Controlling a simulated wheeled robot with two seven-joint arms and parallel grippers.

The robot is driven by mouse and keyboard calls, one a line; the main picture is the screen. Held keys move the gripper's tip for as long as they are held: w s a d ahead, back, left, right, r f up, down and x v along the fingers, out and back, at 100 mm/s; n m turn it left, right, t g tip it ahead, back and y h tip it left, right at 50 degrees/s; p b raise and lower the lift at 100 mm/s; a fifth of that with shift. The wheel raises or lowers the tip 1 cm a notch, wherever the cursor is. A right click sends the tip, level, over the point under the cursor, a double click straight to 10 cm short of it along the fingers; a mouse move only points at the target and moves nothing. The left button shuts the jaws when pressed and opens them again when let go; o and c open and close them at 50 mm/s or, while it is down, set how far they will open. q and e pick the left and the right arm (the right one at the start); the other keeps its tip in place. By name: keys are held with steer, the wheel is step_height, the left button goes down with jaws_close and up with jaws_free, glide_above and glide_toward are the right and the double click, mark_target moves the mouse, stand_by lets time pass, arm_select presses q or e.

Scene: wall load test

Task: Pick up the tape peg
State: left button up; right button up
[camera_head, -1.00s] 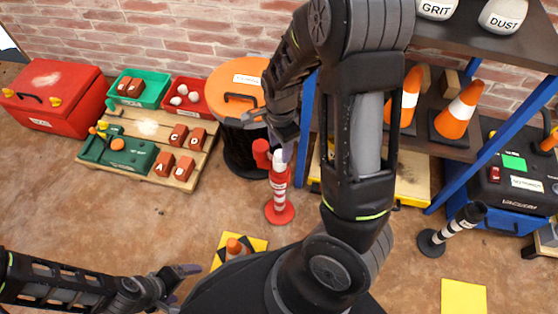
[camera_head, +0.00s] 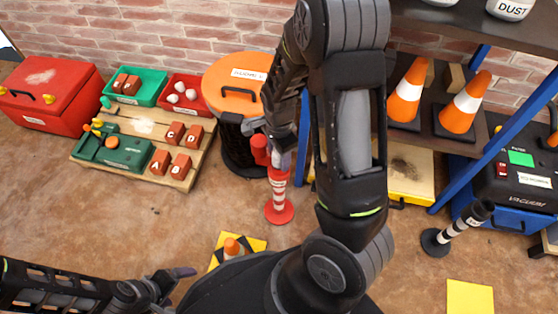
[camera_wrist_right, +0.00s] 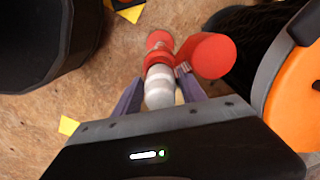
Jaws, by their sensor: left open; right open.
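A red-and-white banded peg (camera_head: 278,192) stands upright on a round red base on the floor, in front of the orange-lidded bin. A short red cylinder (camera_wrist_right: 212,55) sits at its side near the top. My right gripper (camera_head: 277,150) is at the peg's top. In the right wrist view, its open fingers (camera_wrist_right: 160,95) lie on either side of the peg's white upper end (camera_wrist_right: 160,86); contact cannot be told. My left gripper (camera_head: 180,282) is open and empty, low over the floor at the lower left.
The orange-lidded bin (camera_head: 235,88) stands close behind the peg. A shelf with traffic cones (camera_head: 464,103) is to the right. A small cone on a yellow mat (camera_head: 252,243) is in front. A wooden board (camera_head: 142,124) lies left.

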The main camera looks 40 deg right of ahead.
steer(key=shift+c, duration=0.6)
jaws_close()
stand_by(0.3)
